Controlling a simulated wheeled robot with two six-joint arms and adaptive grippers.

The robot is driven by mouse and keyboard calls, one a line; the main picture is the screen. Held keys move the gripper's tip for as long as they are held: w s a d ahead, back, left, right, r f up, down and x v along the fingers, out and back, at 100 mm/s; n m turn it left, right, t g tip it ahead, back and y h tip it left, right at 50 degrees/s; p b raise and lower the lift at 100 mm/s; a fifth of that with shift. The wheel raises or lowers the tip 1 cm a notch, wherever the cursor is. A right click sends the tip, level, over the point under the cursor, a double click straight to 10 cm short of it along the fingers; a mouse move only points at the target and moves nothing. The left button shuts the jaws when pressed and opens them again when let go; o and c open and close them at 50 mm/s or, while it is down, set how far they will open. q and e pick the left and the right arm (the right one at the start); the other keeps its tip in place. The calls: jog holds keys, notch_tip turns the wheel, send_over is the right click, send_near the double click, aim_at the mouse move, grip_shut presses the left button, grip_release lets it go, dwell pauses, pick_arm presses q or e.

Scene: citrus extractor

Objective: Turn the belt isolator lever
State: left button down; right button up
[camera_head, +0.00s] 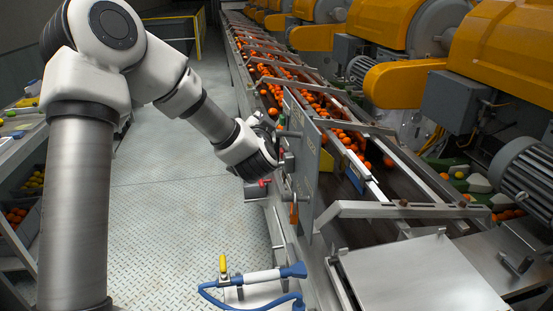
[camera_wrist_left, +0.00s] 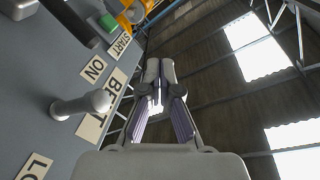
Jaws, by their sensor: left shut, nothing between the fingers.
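The belt isolator lever (camera_wrist_left: 82,104) is a grey peg with a rounded end, standing out from a grey control panel (camera_wrist_left: 35,80) in the left wrist view. It is beside a partly covered "BELT" label (camera_wrist_left: 101,107) and near an "ON" label (camera_wrist_left: 93,69). My left gripper (camera_wrist_left: 160,68) is shut and empty, to the right of the lever and apart from it in that view. In the head view my left wrist (camera_head: 247,152) is beside the panel (camera_head: 304,152), and the fingers are mostly hidden. My right gripper is not in view.
A black handle (camera_wrist_left: 69,19) and a green button (camera_wrist_left: 107,22) also stick out of the panel. A conveyor (camera_head: 385,187) with oranges runs behind it. A yellow-handled valve (camera_head: 223,266) with blue hose is at the front. The metal floor (camera_head: 165,220) at left is clear.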

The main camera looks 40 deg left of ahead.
pick_arm(q)
jog(key=s+d+f+m+y+b, duration=0.2)
jog(key=s+d+f+m+b, duration=0.1)
jog(key=s+d+f+m, duration=0.35)
jog(key=m+t+h+b, duration=0.1)
jog(key=m+h, duration=0.1)
jog(key=m, duration=0.2)
send_near(276, 147)
jog(key=p+x, duration=0.5)
jog(key=x, duration=0.1)
jog(key=shift+w+a+r+p, duration=0.1)
jog(key=shift+w+p, duration=0.1)
jog(key=shift+p, duration=0.15)
jog(key=shift+w+a, duration=0.25)
jog(key=shift+w, duration=0.05)
jog(key=shift+w+a+r+p, duration=0.3)
jog(key=shift+w+a+p, duration=0.1)
jog(key=shift+w+p, duration=0.1)
jog(key=shift+s+d+r, duration=0.15)
jog(key=shift+s, duration=0.05)
jog(key=shift+w, duration=0.1)
